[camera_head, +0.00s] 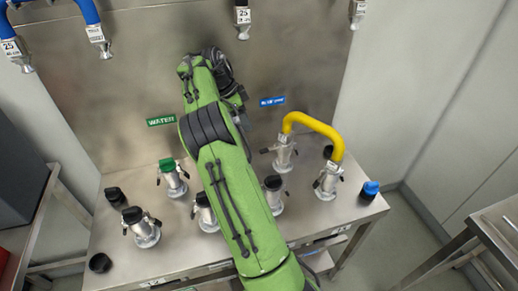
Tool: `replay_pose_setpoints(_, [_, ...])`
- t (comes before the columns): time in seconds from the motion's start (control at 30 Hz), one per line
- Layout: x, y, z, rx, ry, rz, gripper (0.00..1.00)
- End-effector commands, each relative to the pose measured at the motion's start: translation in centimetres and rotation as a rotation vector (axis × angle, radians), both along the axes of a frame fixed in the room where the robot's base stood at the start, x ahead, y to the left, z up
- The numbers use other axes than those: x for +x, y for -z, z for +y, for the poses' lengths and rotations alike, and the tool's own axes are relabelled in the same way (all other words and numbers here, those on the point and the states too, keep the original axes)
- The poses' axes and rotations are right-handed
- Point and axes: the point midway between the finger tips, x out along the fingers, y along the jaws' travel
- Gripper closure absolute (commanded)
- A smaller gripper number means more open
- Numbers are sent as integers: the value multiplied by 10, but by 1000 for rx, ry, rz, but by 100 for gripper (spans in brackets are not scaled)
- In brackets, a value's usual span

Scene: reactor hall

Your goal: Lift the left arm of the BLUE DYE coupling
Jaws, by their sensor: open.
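A blue label (272,101) on the back panel has blurred white lettering; it may read BLUE DYE. Below it a metal coupling (285,156) stands on the steel bench, with one end of a yellow hose (314,122) on top. Its left arm (266,150) sticks out to the left, with a dark tip. Its right arm is hard to make out. My green arm crosses the middle of the picture, and its dark wrist is up and left of this coupling, in front of the panel. My gripper's fingers are hidden behind the arm.
The yellow hose's other end sits on a coupling (328,181) to the right. A green-capped coupling (173,180) stands below the WATER label (161,120). Other couplings and loose caps stand on the bench (185,255). Blue hoses (91,15) hang at upper left.

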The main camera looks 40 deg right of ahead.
Motion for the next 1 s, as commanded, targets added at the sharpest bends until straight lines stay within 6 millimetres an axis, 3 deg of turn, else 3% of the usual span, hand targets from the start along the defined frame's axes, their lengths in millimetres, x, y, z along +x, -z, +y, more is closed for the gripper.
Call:
replay_pose_setpoints(0.2, [-11, 56, -19, 4, 2, 3, 53])
replay_pose_setpoints(0.5, [-24, 118, -42, 4, 1, 3, 53])
replay_pose_setpoints(0.67, [-26, 131, -47, 2, -1, 2, 53])
replay_pose_setpoints(0.9, [-26, 132, -48, 3, -2, 1, 53])
replay_pose_setpoints(1.0, [-26, 132, -48, 3, -2, 1, 65])
